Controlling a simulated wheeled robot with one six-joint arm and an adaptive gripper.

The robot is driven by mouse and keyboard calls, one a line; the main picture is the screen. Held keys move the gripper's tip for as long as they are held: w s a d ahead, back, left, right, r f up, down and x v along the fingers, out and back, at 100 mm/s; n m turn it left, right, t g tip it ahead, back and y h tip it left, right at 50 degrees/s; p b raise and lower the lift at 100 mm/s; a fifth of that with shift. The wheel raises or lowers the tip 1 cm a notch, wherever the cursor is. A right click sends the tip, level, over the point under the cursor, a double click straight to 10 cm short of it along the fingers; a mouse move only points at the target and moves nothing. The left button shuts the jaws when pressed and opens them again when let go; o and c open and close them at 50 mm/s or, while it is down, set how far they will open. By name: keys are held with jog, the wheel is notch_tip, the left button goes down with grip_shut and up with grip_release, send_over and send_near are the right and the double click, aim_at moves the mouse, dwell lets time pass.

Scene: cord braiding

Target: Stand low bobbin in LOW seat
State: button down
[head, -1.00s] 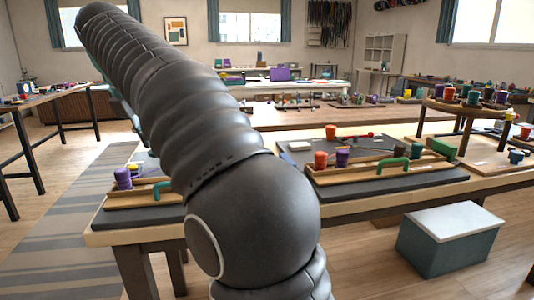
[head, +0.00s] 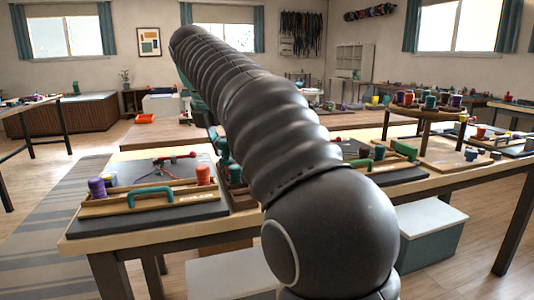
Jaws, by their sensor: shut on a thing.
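My arm fills the middle of the head view, and its far end and my gripper are hidden behind it. On the left of the near table, a wooden rack (head: 125,208) with a teal handle (head: 151,192) sits on a dark mat. A purple bobbin (head: 97,187) stands at its left end and an orange-red bobbin (head: 203,174) at its right. A dark teal bobbin (head: 235,173) stands beside my arm, partly cut off by it. I cannot tell which is the low bobbin, and no LOW seat label is readable.
A red tool (head: 178,156) lies behind the rack. Right of my arm, a green handle (head: 404,150) and more bobbins stand on the same table. A round raised stand (head: 425,110) holds several bobbins. A lidded box (head: 430,235) stands on the floor at right.

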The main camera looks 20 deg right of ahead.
jog(key=shift+w+d+f+b, duration=0.1)
jog(key=shift+w+d+f, duration=0.2)
jog(key=shift+d+f, duration=0.5)
jog(key=shift+w+d+f+b, duration=0.2)
jog(key=shift+d+f, duration=0.3)
jog(key=shift+f, duration=0.55)
jog(key=shift+w+d+f+b, duration=0.1)
jog(key=shift+w+d+f, duration=0.25)
jog(key=shift+d+f, duration=0.45)
notch_tip(320, 180, down, 3)
jog(key=b, duration=0.3)
jog(key=shift+a+f, duration=0.1)
jog(key=shift+a, duration=0.05)
jog(key=shift+f, duration=0.35)
jog(key=shift+p, duration=1.15)
jog(key=shift+f, duration=0.85)
